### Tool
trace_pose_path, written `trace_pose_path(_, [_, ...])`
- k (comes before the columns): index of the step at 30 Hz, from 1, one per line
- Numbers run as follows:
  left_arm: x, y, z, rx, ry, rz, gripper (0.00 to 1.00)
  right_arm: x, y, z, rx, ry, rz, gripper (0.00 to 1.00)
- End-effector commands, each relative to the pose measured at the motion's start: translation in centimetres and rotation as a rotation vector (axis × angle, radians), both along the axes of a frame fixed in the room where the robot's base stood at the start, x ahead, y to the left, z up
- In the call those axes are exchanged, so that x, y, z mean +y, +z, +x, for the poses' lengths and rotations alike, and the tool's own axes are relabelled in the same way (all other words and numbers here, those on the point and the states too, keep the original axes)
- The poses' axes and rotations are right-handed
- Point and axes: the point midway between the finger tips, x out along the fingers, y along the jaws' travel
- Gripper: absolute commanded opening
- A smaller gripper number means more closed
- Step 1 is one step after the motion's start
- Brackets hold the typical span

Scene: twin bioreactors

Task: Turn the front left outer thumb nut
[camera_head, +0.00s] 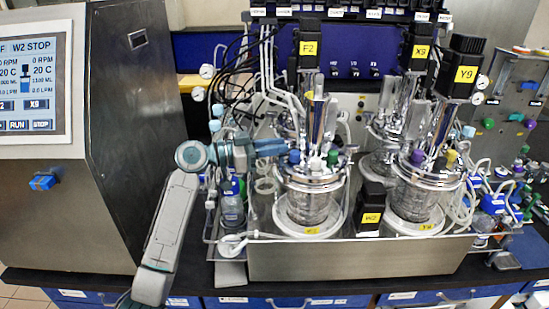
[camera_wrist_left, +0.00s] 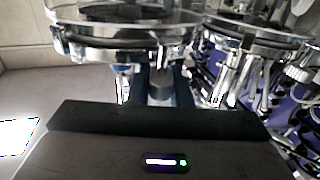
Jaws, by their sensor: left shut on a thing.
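The front left vessel (camera_head: 309,210) stands in the metal trough, with a shiny clamped head plate (camera_head: 310,178) on top. My left gripper (camera_head: 284,147) reaches in from the left at the left edge of this head plate, its blue fingers level with the caps. In the left wrist view the gripper (camera_wrist_left: 160,88) has its dark fingers closed around a small grey metal cylinder (camera_wrist_left: 160,92), which looks like the thumb nut, just below a shiny clamp ring (camera_wrist_left: 125,45). In the head view the nut is hidden by the fingers. My right gripper is not in view.
A second front vessel (camera_head: 418,200) stands to the right. Black motors (camera_head: 310,52) on tall shafts rise above the vessels. Tubing and cables (camera_head: 245,80) hang close behind my left gripper. A control cabinet (camera_head: 130,120) stands at the left. The metal trough (camera_head: 360,262) lies below.

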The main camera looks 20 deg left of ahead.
Motion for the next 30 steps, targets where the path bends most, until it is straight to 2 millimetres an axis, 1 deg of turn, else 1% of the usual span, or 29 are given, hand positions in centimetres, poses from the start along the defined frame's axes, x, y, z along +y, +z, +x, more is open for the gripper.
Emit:
trace_pose_path(1, [-0.1,-0.2,-0.1,-0.006,0.043,0.000,0.00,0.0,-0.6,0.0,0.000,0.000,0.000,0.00])
trace_pose_path(2, [-0.1,-0.2,-0.1,-0.005,0.072,-0.001,0.00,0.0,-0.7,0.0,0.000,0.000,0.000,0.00])
trace_pose_path(7, [-0.1,0.2,0.0,-0.003,0.232,-0.003,0.00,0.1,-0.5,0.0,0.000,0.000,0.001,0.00])
trace_pose_path(18, [0.1,0.5,0.1,0.002,0.544,-0.005,0.00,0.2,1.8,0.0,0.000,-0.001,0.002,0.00])
trace_pose_path(24, [0.2,0.4,0.2,0.001,0.659,-0.005,0.00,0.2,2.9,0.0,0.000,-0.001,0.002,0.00])
trace_pose_path(30, [0.3,0.3,0.3,0.000,0.726,-0.002,0.00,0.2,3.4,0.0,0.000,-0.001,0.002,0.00])
